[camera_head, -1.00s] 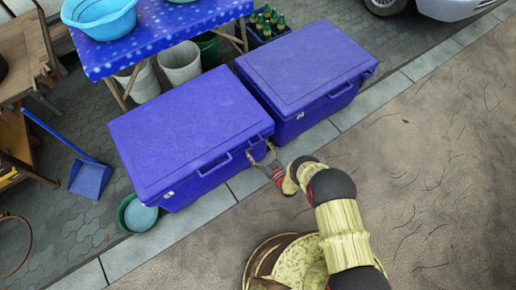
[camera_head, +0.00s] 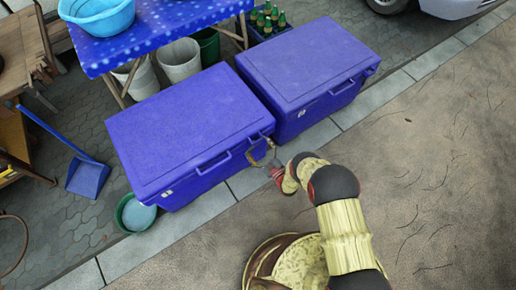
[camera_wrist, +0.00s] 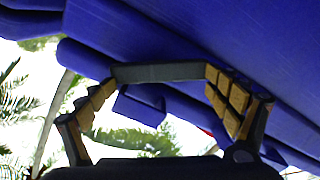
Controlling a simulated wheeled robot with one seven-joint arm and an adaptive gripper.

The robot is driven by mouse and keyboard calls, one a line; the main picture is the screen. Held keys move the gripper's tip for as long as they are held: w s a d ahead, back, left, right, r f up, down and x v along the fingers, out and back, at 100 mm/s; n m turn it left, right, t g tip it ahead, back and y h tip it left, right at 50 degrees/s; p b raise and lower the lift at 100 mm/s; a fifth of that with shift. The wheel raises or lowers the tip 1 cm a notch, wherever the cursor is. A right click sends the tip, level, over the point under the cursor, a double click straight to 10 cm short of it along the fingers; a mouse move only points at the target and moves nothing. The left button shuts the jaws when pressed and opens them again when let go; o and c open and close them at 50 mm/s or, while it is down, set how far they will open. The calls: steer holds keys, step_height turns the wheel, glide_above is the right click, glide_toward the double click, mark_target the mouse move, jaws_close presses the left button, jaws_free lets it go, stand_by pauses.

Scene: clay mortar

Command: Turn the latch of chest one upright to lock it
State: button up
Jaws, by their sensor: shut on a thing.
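Two blue chests stand side by side, the left chest (camera_head: 185,130) and the right chest (camera_head: 305,65), both with lids closed. I cannot read which is numbered one. My gripper (camera_head: 259,152) is at the front right corner of the left chest, near the gap between the chests. In the wrist view, the two fingers of my gripper (camera_wrist: 160,62) arch inward, with a dark bar, apparently the latch (camera_wrist: 160,73), spanning between their tips. A blue block (camera_wrist: 140,106) shows just below the bar. The latch's exact angle is unclear, and in the head view it is too small to make out.
The left chest's front handle (camera_head: 214,163) is close left of my gripper. A green basin (camera_head: 136,213) stands at its left front corner. A table with a blue cloth (camera_head: 165,38) stands behind. The pavement (camera_head: 430,160) to the right is clear.

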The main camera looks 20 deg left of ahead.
steer(key=shift+o, duration=0.2)
steer(key=n+b, duration=0.1)
steer(key=n, duration=0.2)
steer(key=a+n+b, duration=0.1)
steer(key=n, duration=0.2)
steer(key=shift+w+r+n+b, duration=0.2)
steer(key=shift+n+b, duration=0.1)
steer(key=shift+n, duration=0.1)
steer(key=n, duration=0.1)
steer(key=n+b, duration=0.1)
steer(key=n, duration=0.3)
steer(key=shift+s+a+f+b, duration=0.1)
steer(key=shift+f+b, duration=0.15)
steer(key=shift+b, duration=0.1)
steer(key=shift+c, duration=0.2)
steer(key=o, duration=0.9)
steer(key=shift+c, duration=0.2)
steer(key=shift+o, duration=0.5)
steer(key=shift+s+f, duration=0.1)
steer(key=shift+f, duration=0.05)
steer(key=shift+s+d+f, duration=0.15)
steer(key=shift+s+d, duration=0.15)
steer(key=shift+d, duration=0.15)
steer(key=v, duration=1.1)
